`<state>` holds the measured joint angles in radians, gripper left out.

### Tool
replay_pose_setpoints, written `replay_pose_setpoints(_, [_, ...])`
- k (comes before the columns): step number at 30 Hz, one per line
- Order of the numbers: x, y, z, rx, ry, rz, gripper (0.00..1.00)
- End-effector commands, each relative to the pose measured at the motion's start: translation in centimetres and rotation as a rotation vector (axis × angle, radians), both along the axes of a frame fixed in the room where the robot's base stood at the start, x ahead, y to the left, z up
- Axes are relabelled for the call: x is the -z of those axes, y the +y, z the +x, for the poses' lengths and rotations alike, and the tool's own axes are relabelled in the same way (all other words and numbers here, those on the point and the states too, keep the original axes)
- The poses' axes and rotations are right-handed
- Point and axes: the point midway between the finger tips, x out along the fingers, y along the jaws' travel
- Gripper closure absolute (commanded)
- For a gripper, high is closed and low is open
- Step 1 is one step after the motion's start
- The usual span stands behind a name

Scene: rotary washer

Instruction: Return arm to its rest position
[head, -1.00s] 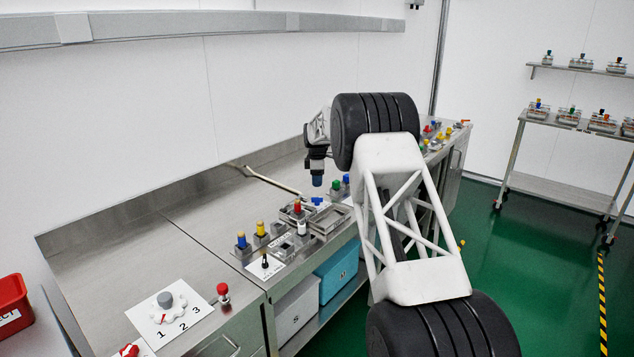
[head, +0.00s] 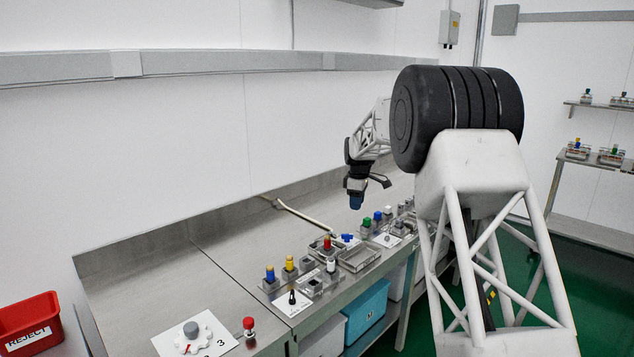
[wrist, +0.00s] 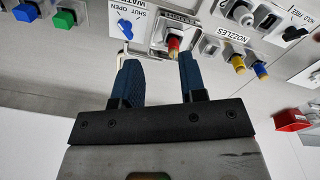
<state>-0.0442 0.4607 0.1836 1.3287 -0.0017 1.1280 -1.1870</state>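My gripper (head: 356,201) hangs from my raised arm, pointing down above the back part of the steel bench. In the wrist view its two blue fingers (wrist: 160,72) stand apart with nothing between them, so it is open and empty. A red-topped nozzle (wrist: 173,45) in the washer shows beyond the fingertips, apart from them. The blue water valve handle (wrist: 124,28) is at the upper left of that view.
Yellow and blue nozzles (head: 289,263) stand in blocks on the bench. A numbered dial (head: 191,330) and a red knob (head: 249,323) are nearer. A red reject bin (head: 28,318) is at far left. The wall rail (head: 200,64) runs behind.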

Motion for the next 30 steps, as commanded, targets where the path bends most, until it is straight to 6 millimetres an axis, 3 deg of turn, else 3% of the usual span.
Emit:
replay_pose_setpoints(3, [-2.1, -0.4, -2.6, 0.05, -0.009, 0.002, 0.62])
replay_pose_setpoints(15, [-7.4, -1.4, -11.6, 0.227, -0.037, 0.013, 0.62])
replay_pose_setpoints(30, [-11.8, -2.5, -23.9, 0.445, -0.07, 0.033, 0.62])
